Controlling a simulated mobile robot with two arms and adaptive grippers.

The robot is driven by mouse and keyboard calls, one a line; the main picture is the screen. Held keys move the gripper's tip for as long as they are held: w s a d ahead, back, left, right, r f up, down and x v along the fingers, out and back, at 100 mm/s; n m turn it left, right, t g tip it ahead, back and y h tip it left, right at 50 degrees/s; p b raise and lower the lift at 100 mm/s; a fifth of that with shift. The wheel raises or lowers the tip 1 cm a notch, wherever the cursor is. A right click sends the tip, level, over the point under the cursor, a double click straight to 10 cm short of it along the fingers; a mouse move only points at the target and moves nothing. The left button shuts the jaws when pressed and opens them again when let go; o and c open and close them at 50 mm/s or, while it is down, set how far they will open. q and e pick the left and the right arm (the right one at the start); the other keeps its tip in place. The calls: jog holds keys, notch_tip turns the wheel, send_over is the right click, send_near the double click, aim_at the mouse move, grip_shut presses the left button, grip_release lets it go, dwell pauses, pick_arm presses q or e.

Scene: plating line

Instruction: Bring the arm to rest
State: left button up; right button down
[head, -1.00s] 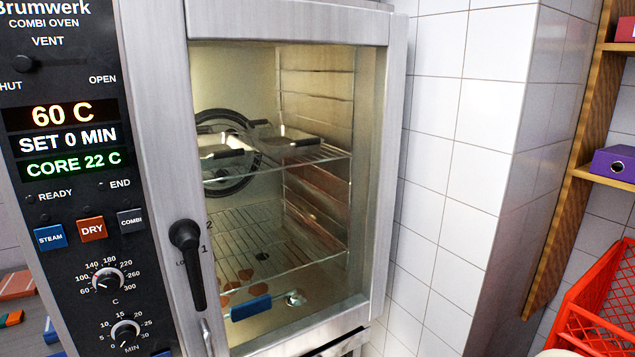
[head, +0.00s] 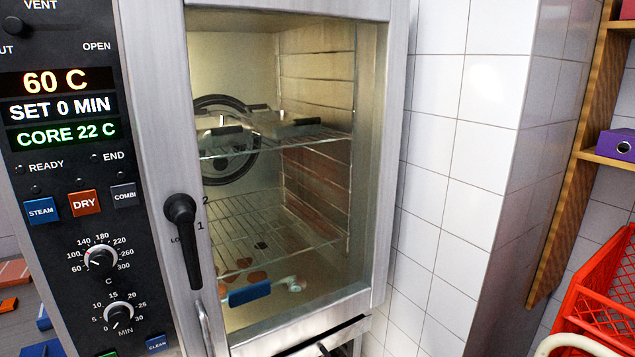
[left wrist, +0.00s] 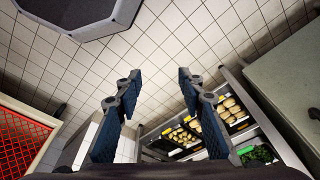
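My left gripper (left wrist: 157,90) shows in the left wrist view with its two fingers spread wide apart and nothing between them; tiled wall lies behind them. My left gripper is not in the head view. My right gripper is in neither view. The combi oven (head: 160,60) fills the left and middle of the head view with its glass door shut. Its dark door handle (head: 186,240) points down. Its display (head: 62,108) reads 60 C, SET 0 MIN and CORE 22 C.
Inside the oven are wire racks, trays on the upper rack, and a blue-handled item (head: 249,293) near the bottom. At right stand a red crate (head: 600,300) and a shelf with a purple box (head: 617,144). The left wrist view shows food trays (left wrist: 205,118) at right.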

pick_arm(q)
jog(key=s+a+f+g+b, duration=0.1)
jog(key=s+a+f+b, duration=0.1)
jog(key=s+f, duration=1.3)
jog(key=shift+a+f+b, duration=0.4)
jog(key=shift+f+b, duration=0.15)
jog(key=shift+s, duration=0.1)
